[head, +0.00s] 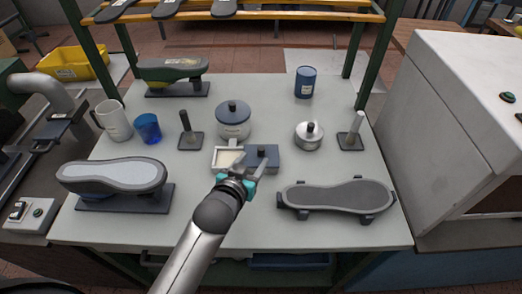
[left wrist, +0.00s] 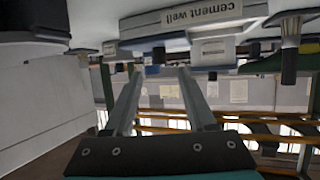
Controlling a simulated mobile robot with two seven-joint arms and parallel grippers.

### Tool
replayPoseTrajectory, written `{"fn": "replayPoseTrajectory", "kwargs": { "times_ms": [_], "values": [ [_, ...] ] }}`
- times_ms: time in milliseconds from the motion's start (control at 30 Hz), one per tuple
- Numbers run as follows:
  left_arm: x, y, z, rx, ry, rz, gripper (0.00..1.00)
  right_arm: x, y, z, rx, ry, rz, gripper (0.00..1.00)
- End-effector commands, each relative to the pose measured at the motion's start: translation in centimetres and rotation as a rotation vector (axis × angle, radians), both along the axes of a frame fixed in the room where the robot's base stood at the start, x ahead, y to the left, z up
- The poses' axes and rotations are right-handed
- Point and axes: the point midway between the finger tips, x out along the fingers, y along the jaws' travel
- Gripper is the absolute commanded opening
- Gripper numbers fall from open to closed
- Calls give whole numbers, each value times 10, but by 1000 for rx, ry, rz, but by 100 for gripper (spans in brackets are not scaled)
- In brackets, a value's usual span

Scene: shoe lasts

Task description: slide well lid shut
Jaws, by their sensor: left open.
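The cement well (head: 226,167) is a small pale-rimmed box near the middle of the table, with cream content showing in its open left part. Its dark blue-grey lid (head: 271,155), with a black knob (head: 261,152), sits to the right, leaving the left part uncovered. The label reading "cement well" (left wrist: 201,14) shows upside down in the left wrist view. My left gripper (head: 252,163) is open at the near side of the well and lid; its two fingers (left wrist: 158,72) are apart with nothing between them. I cannot tell whether it touches the lid. My right gripper is not in view.
A blue-lidded pot (head: 233,121) stands behind the well, and a steel pot (head: 308,137) behind right. A dark post on a base (head: 189,132) is at left. Shoe forms lie left (head: 112,176) and right (head: 340,195). The near middle table is clear around my arm.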

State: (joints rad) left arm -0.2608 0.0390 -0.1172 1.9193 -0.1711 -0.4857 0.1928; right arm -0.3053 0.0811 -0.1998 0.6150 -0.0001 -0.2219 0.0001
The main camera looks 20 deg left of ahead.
Motion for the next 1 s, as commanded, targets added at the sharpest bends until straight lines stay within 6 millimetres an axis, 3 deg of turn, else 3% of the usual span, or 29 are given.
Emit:
{"fn": "replayPoseTrajectory", "kwargs": {
  "times_ms": [200,433,900,1000],
  "values": [
    [35,-1,-15,0,-1,0,56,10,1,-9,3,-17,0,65],
    [60,-2,-26,0,-1,-1,56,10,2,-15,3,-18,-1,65],
    [69,-3,-29,0,0,-1,56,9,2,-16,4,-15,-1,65],
    [69,-3,-29,0,0,-1,45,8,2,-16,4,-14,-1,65]
  ]
}}
